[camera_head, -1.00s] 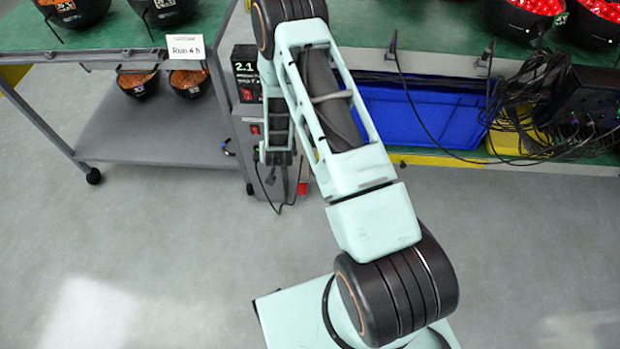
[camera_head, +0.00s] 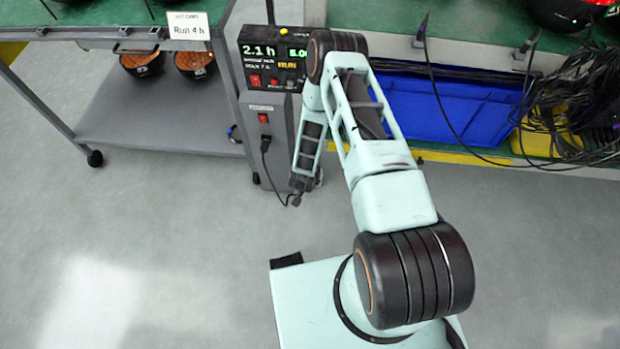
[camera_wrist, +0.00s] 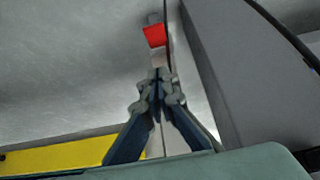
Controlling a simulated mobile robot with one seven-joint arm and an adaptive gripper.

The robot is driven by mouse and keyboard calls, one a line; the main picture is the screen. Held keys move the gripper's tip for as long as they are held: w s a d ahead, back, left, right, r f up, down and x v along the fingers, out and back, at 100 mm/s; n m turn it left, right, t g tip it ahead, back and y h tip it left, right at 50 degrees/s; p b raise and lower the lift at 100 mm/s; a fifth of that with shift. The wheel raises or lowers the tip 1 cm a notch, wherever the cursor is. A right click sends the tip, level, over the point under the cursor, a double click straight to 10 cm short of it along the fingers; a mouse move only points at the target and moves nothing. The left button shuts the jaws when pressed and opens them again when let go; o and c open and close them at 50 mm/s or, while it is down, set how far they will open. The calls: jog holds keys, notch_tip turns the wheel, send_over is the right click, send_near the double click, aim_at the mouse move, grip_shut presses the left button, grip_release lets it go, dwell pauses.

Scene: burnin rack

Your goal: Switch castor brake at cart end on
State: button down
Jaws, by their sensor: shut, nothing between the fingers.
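A red tab, likely the brake pedal (camera_wrist: 154,35), shows in the wrist view just beyond my fingertips, on a narrow grey part beside a large grey panel. My gripper (camera_wrist: 158,75) is shut with nothing between its fingers. It points toward the red tab, and a gap seems to lie between them. In the head view my gripper (camera_head: 297,199) is low, in front of the grey cabinet. The red tab cannot be seen there. The cart (camera_head: 165,110) stands at left with a black castor (camera_head: 94,158) at its near leg.
The grey cabinet (camera_head: 268,150) has a lit display (camera_head: 270,55), red switches and a black cable (camera_head: 266,165) hanging close to my gripper. A blue bin (camera_head: 445,115) and tangled cables (camera_head: 575,105) are at right. The floor in front is clear.

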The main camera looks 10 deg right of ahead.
jog(key=b+x, duration=0.3)
jog(key=x, duration=0.6)
jog(key=f, duration=0.1)
jog(key=f+b, duration=0.1)
jog(key=shift+s+f, duration=0.2)
jog(key=shift+f, duration=0.1)
jog(key=shift+s+a+f, duration=0.15)
jog(key=shift+f, duration=0.6)
jog(key=shift+s+a+f+b, duration=0.1)
jog(key=shift+s+f+b, duration=0.2)
jog(key=shift+b, duration=0.25)
jog(key=shift+s+a+f+b, duration=0.1)
jog(key=shift+s+f+b, duration=0.15)
jog(key=shift+f+b, duration=0.55)
jog(key=shift+s+a+f+b, duration=0.1)
jog(key=shift+s+f+b, duration=0.15)
jog(key=shift+f+b, duration=0.55)
